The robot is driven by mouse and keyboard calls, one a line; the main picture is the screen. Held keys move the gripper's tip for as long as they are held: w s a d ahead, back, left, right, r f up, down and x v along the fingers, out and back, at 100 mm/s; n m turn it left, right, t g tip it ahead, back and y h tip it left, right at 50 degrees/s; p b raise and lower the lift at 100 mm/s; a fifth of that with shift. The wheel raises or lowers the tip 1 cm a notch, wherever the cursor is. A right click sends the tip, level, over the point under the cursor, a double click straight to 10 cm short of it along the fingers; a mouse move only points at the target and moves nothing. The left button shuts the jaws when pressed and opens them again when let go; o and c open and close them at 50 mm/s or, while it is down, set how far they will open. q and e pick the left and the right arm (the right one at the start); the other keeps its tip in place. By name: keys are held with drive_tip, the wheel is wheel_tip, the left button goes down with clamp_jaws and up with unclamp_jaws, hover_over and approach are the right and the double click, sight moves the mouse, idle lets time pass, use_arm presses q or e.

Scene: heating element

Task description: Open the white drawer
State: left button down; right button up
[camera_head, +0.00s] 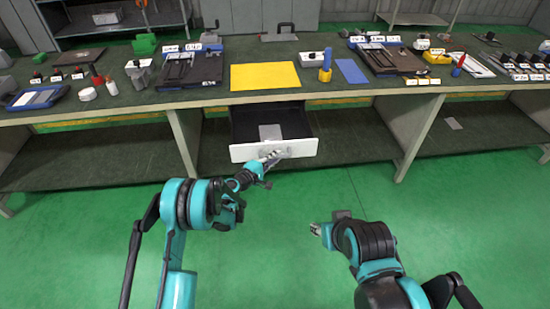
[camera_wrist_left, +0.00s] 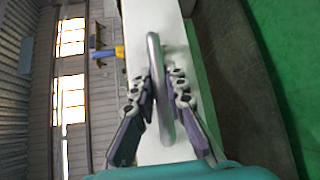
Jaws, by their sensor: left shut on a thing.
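The white drawer (camera_head: 240,152) under the workbench stands pulled out, with its dark inside showing and a flat grey item (camera_head: 270,132) lying in it. My left gripper (camera_head: 275,158) is at the drawer's front face. In the left wrist view, the fingers of my left gripper (camera_wrist_left: 164,95) are on both sides of the metal bar handle (camera_wrist_left: 154,50) and shut on it. The white drawer front (camera_wrist_left: 138,30) is right behind the handle. My right gripper (camera_head: 316,229) is low over the floor, away from the drawer; its fingers are too small to read.
The green workbench (camera_head: 215,98) carries a yellow mat (camera_head: 265,76), a blue mat (camera_head: 352,71), black trays and several small tools. Bench legs (camera_head: 183,140) stand on both sides of the drawer. The green floor (camera_head: 300,200) in front of the drawer is free except for my arms.

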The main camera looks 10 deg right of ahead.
use_arm(q)
drive_tip(key=c, duration=1.5)
unclamp_jaws()
drive_tip(key=shift+c, duration=0.2)
drive_tip(key=v, duration=1.2)
drive_tip(key=shift+a, duration=0.1)
drive_tip(key=s+a+r+m+g+y, duration=0.2)
drive_tip(key=s+a+r+m, duration=0.1)
drive_tip(key=s+r, duration=0.3)
drive_tip(key=s+a+r+m+g+y, duration=0.1)
drive_tip(key=s+a+r+m+y, duration=0.2)
drive_tip(key=s+r, duration=0.35)
drive_tip(key=s+a+r+m+y, duration=0.1)
drive_tip(key=s+a+m+y, duration=0.1)
drive_tip(key=s+a, duration=0.4)
drive_tip(key=s+a+r+m+g+y, duration=0.1)
drive_tip(key=s+a+y, duration=0.3)
drive_tip(key=s, duration=1)
drive_tip(key=a+m, duration=0.1)
drive_tip(key=a, duration=0.2)
drive_tip(key=shift+s+r+m+g+y, duration=0.25)
drive_tip(key=shift+m+g+y, duration=0.05)
